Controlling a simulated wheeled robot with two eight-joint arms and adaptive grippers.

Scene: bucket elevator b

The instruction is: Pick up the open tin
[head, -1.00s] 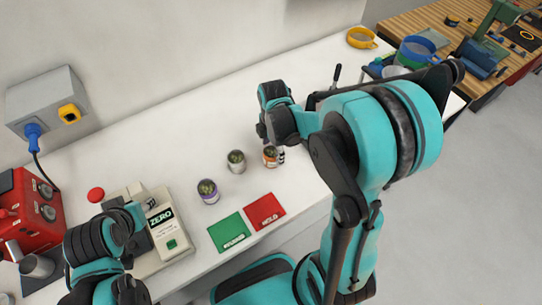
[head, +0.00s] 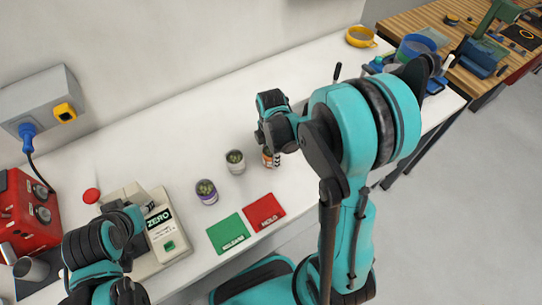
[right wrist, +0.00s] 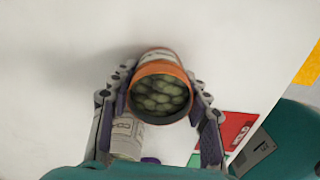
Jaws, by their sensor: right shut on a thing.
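The open tin with an orange rim and green contents (right wrist: 160,97) sits between the fingers of my right gripper (right wrist: 158,110), which is shut on its sides. In the head view this orange tin (head: 268,159) is partly hidden by the right gripper (head: 272,146). I cannot tell whether its base touches the bench. A white-labelled tin (head: 235,161) and a purple-banded tin (head: 206,192), both open with green contents, stand to its left. My left gripper (head: 133,214) is by the scale, and its fingers are not clear.
A scale marked ZERO (head: 165,240) and a red box with knobs (head: 30,215) are at the left. A green card (head: 229,233) and a red card (head: 264,211) lie at the bench's front. The white bench (head: 150,150) is clear behind the tins.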

